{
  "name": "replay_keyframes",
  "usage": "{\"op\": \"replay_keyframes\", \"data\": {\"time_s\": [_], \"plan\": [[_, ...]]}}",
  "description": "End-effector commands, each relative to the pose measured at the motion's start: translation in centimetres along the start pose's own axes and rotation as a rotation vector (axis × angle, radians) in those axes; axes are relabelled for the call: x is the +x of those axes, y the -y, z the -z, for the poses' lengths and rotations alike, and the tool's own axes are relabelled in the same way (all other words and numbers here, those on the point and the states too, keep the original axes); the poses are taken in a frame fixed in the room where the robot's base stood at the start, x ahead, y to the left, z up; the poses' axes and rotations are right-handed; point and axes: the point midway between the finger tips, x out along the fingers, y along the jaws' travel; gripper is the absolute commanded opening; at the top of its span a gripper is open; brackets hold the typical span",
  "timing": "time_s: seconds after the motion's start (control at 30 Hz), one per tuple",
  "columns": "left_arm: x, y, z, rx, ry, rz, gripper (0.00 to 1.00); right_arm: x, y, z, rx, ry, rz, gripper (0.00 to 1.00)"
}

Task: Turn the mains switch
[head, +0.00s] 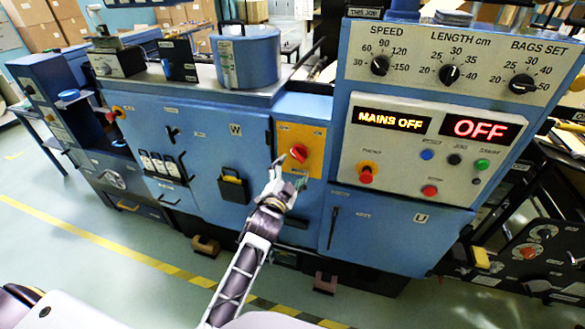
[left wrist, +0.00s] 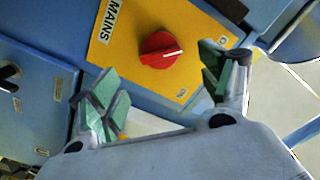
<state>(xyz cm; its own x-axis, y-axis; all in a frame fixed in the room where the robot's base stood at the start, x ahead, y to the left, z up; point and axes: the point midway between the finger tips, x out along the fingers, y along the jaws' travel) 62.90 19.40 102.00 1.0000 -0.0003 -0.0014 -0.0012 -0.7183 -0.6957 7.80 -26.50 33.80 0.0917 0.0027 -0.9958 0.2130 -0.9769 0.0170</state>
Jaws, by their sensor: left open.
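The mains switch is a red rotary knob (head: 299,152) on a yellow plate (head: 313,138) on the front of the blue machine. In the left wrist view the red knob (left wrist: 159,50) has a white pointer line, and the yellow plate (left wrist: 120,62) carries the word MAINS. My left gripper (head: 287,184) is open just below and in front of the knob. In the left wrist view its green-padded fingers (left wrist: 166,90) stand apart, with the knob beyond and between them, not visibly touched. A display (head: 392,119) reads MAINS OFF. My right gripper is not in view.
A control panel (head: 400,190) with dials above, buttons and a second display (head: 481,128) reading OFF stands right of the switch. A blue round pot (head: 247,58) sits on the machine top. A yellow floor stripe (head: 60,228) runs along the front, with open floor at left.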

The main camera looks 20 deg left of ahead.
Motion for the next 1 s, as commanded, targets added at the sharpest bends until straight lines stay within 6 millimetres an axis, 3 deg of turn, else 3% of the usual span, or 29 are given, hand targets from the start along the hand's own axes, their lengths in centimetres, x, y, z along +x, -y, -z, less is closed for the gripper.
{"op": "replay_keyframes", "data": {"time_s": [0.5, 1.0], "plan": [[-4.1, 0.0, 0.0, 0.000, 0.001, 0.000, 0.79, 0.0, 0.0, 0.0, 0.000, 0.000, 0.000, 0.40], [-4.8, 0.0, 0.0, 0.000, 0.000, 0.000, 0.79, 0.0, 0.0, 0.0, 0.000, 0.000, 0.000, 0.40]]}}
